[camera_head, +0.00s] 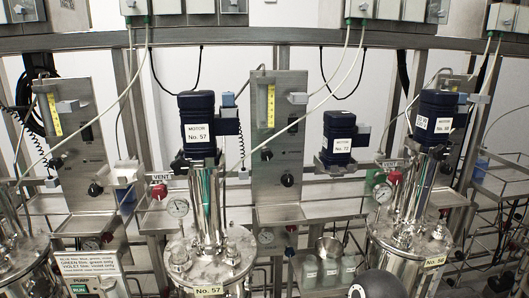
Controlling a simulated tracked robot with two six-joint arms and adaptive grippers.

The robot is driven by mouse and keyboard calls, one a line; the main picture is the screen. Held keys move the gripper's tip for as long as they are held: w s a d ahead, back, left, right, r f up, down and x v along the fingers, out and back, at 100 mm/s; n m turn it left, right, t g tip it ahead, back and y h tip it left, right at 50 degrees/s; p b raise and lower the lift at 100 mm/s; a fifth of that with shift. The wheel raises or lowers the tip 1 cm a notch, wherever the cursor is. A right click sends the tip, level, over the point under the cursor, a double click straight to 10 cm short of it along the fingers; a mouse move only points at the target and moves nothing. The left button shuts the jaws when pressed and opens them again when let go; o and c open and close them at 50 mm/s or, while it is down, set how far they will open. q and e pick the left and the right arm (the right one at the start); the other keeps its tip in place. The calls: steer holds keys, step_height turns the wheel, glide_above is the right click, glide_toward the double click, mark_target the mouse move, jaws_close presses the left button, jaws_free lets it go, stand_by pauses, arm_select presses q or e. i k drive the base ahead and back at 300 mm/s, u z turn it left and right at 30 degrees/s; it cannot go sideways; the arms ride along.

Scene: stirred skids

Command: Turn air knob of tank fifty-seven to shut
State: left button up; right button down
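Tank fifty-seven (207,268) is a shiny steel vessel at the bottom centre-left, with a "No. 57" label on its front. Its dark blue motor (197,118), marked "MOTOR No. 57", stands on a steel column above the lid. A steel panel (279,120) to the right of the motor carries a yellow-scaled flow tube (270,106) and a round black knob (287,180). Another panel (70,130) to the left has a similar black knob (95,189). I cannot tell which knob is tank fifty-seven's air knob, or its setting. Neither gripper shows.
A red vent knob (159,191) and a pressure gauge (178,208) sit near tank fifty-seven. Tank fifty-eight (410,258) stands at right. Glass bottles (329,270) stand between the tanks. Hoses and cables hang across the panels. A dark rounded part of mine shows at the bottom.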

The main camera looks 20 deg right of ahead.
mark_target(266, 154)
steer(key=z, duration=0.65)
steer(key=k, duration=1.25)
steer(key=z, duration=0.4)
steer(key=i, duration=1.6)
steer(key=u, duration=0.6)
